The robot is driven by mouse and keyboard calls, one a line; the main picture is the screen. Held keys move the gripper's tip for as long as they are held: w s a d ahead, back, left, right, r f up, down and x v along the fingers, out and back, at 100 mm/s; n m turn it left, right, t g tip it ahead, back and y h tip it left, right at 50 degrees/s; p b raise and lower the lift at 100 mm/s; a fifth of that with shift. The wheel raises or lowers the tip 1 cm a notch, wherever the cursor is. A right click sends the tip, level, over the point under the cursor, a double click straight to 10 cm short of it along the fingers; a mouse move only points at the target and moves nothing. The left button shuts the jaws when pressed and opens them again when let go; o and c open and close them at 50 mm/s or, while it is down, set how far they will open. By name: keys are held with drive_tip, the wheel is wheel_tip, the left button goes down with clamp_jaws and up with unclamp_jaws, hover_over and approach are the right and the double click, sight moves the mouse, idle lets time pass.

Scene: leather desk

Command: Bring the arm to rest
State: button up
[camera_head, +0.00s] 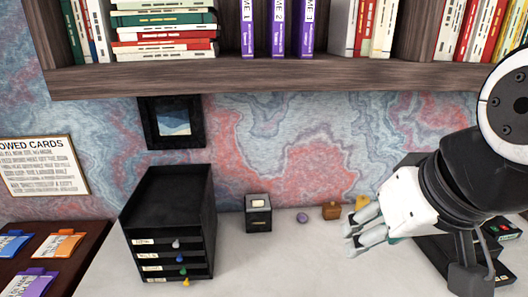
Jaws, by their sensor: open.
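My gripper (354,229) is at the right of the head view, above the pale desktop (310,268). Its fingers point left and stand apart, with nothing seen between them. The black and white arm comes in from the right edge. Behind the fingertips, near the wall, are a small yellow object (362,202) and a small brown wooden block (331,211). The gripper partly covers the view of the desk's right side.
A black drawer box (167,215) with coloured knobs stands left of centre. A bookshelf (280,75) overhangs the desk. A dark tray (72,268) holds cards at left. The front middle desktop is clear.

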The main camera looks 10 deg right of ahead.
drive_tip(key=shift+s+d+f, duration=0.4)
drive_tip(key=shift+s+d, duration=0.05)
drive_tip(key=shift+d, duration=0.05)
